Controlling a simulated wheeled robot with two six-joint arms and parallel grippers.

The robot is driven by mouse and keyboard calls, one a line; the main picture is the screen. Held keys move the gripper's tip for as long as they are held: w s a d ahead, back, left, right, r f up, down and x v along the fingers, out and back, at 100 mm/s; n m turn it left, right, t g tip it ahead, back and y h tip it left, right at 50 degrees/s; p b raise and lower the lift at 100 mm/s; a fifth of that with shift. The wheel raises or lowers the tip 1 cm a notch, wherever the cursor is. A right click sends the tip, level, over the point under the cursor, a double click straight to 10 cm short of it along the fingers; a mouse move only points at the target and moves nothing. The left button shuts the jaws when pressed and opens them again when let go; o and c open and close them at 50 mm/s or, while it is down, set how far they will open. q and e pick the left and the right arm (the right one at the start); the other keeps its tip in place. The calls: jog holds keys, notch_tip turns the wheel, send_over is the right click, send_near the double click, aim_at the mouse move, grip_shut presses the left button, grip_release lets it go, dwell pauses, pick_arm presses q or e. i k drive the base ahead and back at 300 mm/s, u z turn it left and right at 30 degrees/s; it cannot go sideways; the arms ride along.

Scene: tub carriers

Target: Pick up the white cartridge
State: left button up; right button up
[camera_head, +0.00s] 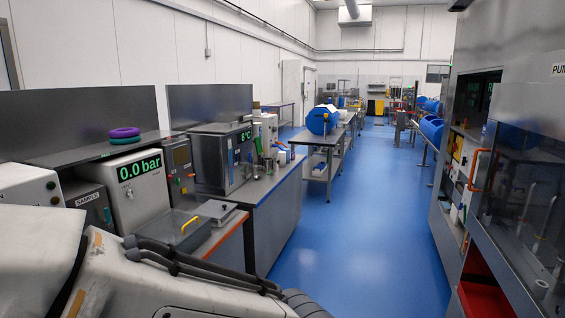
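I cannot make out a white cartridge for certain. A small white object (282,158) stands near the far end of the left bench, too small to identify. Several pale items (457,147) show on the shelves inside the tall steel cabinet on the right, also unclear. My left arm crosses the bottom left of the head view, with its gripper out of sight. My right gripper is not in view.
A steel bench (275,191) with instruments runs along the left, including a box reading 0.0 bar (137,187). A blue drum (322,120) sits on a table farther back. The steel cabinet (523,60) borders the right. The blue floor (365,215) between them is clear.

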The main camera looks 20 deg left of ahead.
aim_at(281, 154)
jog(key=u, duration=0.05)
jog(key=k, duration=0.3)
jog(key=u, duration=0.2)
jog(key=i, duration=1.85)
jog(key=z, duration=0.65)
jog(key=i, duration=3.95)
jog(key=u, duration=0.95)
jog(key=i, duration=1.2)
jog(key=u, duration=1.35)
jog(key=i, duration=0.9)
jog(key=u, duration=0.45)
